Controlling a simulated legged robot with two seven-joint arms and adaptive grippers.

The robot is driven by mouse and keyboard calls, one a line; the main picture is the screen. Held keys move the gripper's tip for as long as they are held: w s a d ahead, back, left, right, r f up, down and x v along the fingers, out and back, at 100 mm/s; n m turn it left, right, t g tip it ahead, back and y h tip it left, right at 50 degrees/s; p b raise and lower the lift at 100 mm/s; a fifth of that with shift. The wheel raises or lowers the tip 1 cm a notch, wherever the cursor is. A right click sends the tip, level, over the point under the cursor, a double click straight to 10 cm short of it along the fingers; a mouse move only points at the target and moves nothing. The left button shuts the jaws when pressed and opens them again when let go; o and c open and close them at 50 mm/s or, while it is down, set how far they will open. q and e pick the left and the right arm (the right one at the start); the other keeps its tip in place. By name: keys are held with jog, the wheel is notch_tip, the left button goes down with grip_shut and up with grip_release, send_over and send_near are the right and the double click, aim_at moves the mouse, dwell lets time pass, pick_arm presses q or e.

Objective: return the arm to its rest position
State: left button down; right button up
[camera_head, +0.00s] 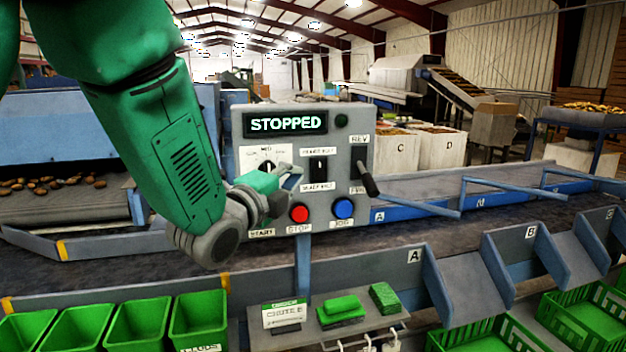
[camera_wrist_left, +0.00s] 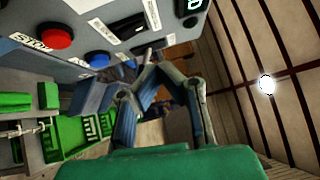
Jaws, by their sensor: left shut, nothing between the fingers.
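My left arm (camera_head: 165,140) is green and comes down from the upper left in the head view. My left gripper (camera_head: 292,176) is in front of the grey control panel (camera_head: 342,150), above the red stop button (camera_head: 299,212). In the left wrist view the gripper (camera_wrist_left: 152,62) is shut with nothing in it. The panel's red button (camera_wrist_left: 57,37) and blue button (camera_wrist_left: 97,59) are to its left there. Whether the fingers touch the panel, I cannot tell. The display (camera_head: 286,123) reads STOPPED. My right gripper is not in view.
A dark conveyor belt (camera_head: 360,252) runs behind a low rail. Green bins (camera_head: 137,325) stand at the front left and green crates (camera_head: 583,319) at the front right. A blue lever (camera_head: 425,207) sticks out right of the panel. A small shelf (camera_head: 375,322) holds green blocks.

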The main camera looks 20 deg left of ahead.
pick_arm(q)
jog(key=s+a+f+n+g+y+b, duration=0.15)
jog(key=s+f+n+g, duration=0.3)
jog(key=f, duration=1.25)
jog(key=s+f+n+g+y+b, duration=0.1)
jog(key=s+f+n+g+b, duration=0.4)
jog(key=f, duration=1.1)
jog(key=s+a+f+n+g+b, duration=0.1)
jog(key=s+f+n+g, duration=0.3)
jog(key=s+f, duration=0.7)
jog(key=s+a+f+n+g+y+b, duration=0.1)
jog(key=s+f+n+g+b, duration=0.1)
jog(key=s+f+n+g, duration=0.2)
jog(key=shift+s+f+n, duration=0.8)
jog(key=shift+s+f, duration=1.35)
jog(key=shift+s, duration=1.6)
jog(key=shift+s+f+n, duration=0.75)
jog(key=shift+s+f, duration=1.35)
jog(key=shift+s, duration=1.6)
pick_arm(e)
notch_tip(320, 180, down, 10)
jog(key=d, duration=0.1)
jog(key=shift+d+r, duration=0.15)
